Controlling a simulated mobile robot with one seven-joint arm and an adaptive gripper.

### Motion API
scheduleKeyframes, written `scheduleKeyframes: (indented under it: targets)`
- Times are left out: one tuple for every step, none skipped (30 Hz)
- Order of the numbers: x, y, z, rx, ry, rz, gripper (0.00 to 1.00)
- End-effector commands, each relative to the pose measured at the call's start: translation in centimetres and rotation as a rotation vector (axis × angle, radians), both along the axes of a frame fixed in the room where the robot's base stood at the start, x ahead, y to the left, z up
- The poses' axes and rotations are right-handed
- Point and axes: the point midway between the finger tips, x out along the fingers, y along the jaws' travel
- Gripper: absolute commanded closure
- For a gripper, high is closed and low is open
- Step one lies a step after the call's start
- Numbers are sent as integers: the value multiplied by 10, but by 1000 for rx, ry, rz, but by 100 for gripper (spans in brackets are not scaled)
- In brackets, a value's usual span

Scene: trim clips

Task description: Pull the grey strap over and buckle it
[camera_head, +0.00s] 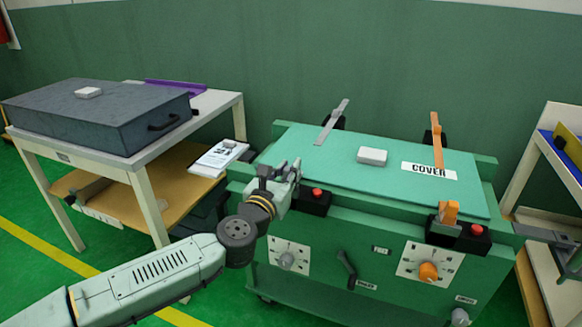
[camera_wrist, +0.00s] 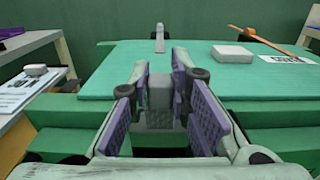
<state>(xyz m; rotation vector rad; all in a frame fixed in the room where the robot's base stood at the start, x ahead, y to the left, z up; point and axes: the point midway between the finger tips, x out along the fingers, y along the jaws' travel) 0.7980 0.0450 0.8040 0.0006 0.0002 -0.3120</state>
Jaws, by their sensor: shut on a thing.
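The grey strap (camera_head: 332,122) rises from a dark mount at the back left of the green cover (camera_head: 300,150), its lower end over the cover. It also shows in the wrist view (camera_wrist: 160,38), beyond my fingers. My gripper (camera_head: 280,178) is at the front left edge, next to a black base with a red button (camera_head: 317,192). In the wrist view my gripper (camera_wrist: 159,97) has its purple pads closed on a grey block-like piece (camera_wrist: 160,92), which looks like the front buckle piece. Whether it joins the strap is hidden.
An orange strap (camera_head: 437,140) stands at the back right; an orange front piece (camera_head: 449,212) sits by a second red button (camera_head: 477,230). A white block (camera_head: 372,156) lies on the cover. A table with a dark case (camera_head: 95,112) stands left, a shelf right.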

Motion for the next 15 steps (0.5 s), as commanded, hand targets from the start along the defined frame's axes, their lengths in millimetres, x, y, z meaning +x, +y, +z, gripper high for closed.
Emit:
scheduleKeyframes:
  targets:
    - [-2,-1,-2,2,4,-3,100]
    - [-2,-1,-2,2,4,-3,100]
    - [-2,-1,-2,1,4,-4,100]
    - [-2,-1,-2,1,4,-4,100]
    - [-2,-1,-2,1,4,-4,100]
    - [-2,-1,-2,1,4,-4,100]
    - [-2,-1,-2,1,4,-4,100]
    - [-2,-1,-2,1,4,-4,100]
    - [-2,-1,-2,1,4,-4,80]
    - [-2,-1,-2,1,4,-4,78]
    - [-2,-1,-2,1,4,-4,76]
    - [-2,-1,-2,1,4,-4,74]
    - [-2,-1,-2,1,4,-4,72]
    - [-2,-1,-2,1,3,-3,70]
    - [-2,-1,-2,1,3,-3,67]
